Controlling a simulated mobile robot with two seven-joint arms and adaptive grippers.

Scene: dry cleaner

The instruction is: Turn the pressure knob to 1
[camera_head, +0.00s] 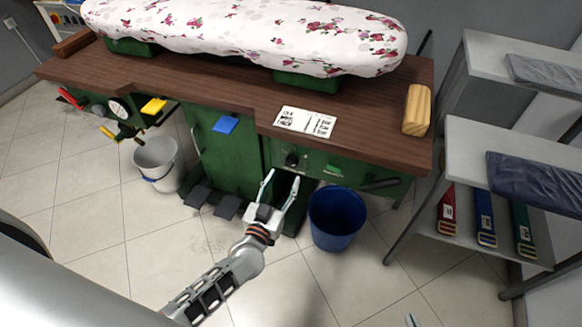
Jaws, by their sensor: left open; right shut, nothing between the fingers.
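A small black knob (292,158) sits on the green front panel under the wooden tabletop. Its markings are too small to read, so I cannot tell its setting or whether it is the pressure knob. My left gripper (282,177) is open and empty in front of the panel. Its fingertips appear just below the knob, and I see no contact. A light fingertip of my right gripper (412,321) shows at the bottom edge, far from the panel; most of that gripper is out of frame. A grey knob (97,111) and a round gauge (118,108) are at the far left of the front.
A printed sheet (306,121) and a wooden block (416,109) lie on the tabletop (370,125). A blue bucket (336,217) stands right of my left gripper. Pedals (228,206) are to its left. A shelf rack (460,150) is at the right. The floor in front is clear.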

